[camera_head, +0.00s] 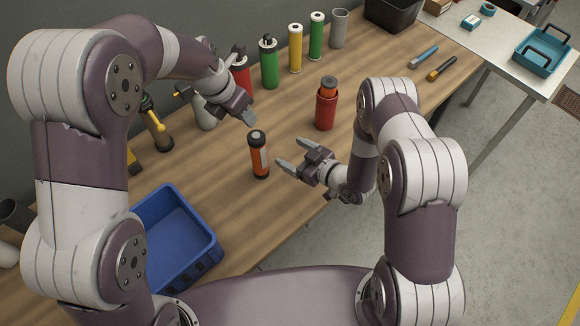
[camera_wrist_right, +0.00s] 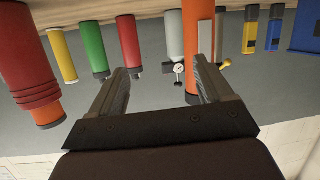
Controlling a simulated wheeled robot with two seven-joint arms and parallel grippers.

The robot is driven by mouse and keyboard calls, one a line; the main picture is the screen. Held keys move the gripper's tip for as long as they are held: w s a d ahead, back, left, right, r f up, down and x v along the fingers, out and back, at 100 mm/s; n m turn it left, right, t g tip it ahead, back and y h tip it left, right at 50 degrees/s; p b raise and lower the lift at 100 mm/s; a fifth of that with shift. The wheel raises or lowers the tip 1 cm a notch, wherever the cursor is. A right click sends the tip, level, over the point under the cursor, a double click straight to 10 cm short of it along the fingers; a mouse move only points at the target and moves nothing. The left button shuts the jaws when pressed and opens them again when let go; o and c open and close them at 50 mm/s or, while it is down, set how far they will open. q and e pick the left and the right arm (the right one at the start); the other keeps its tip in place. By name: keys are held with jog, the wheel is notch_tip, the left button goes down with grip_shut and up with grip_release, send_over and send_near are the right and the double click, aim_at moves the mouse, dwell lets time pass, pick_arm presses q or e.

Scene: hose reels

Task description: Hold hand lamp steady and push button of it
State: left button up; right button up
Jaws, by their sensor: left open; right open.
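The hand lamp (camera_head: 259,160) is an orange cylinder with a black cap and a pale strip on its side, standing upright on the wooden bench. My right gripper (camera_head: 290,153) is open and empty just right of it, fingers pointing towards it. In the right wrist view, which looks upside down, the lamp (camera_wrist_right: 191,55) shows beyond the open fingers, close to the right finger. My left gripper (camera_head: 249,117) is open above and behind the lamp, apart from it. I cannot make out the button.
A red cylinder with an orange top (camera_head: 326,108) stands right of the lamp. Several bottles, including a green one (camera_head: 269,65), line the bench's back. A blue bin (camera_head: 205,264) is at front left. Two small tools (camera_head: 424,58) lie at right. The bench around the lamp is clear.

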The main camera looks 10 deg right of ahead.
aim_at(256, 151)
jog(key=s+a+t+y, duration=0.1)
jog(key=s+a+y, duration=0.15)
jog(key=s, duration=0.35)
jog(key=shift+t+y, duration=0.3)
jog(key=shift+y, duration=0.15)
jog(key=x, duration=1.1)
jog(key=shift+w, duration=0.4)
jog(key=shift+w+a, duration=0.3)
jog(key=shift+w, duration=0.3)
pick_arm(q)
jog(key=shift+s+a+r, duration=0.2)
jog(key=shift+s+r, duration=0.1)
jog(key=shift+s, duration=0.3)
pick_arm(e)
jog(key=shift+s, duration=0.1)
jog(key=c, duration=1.1)
pick_arm(q)
grip_shut()
pick_arm(e)
jog(key=shift+c, duration=0.4)
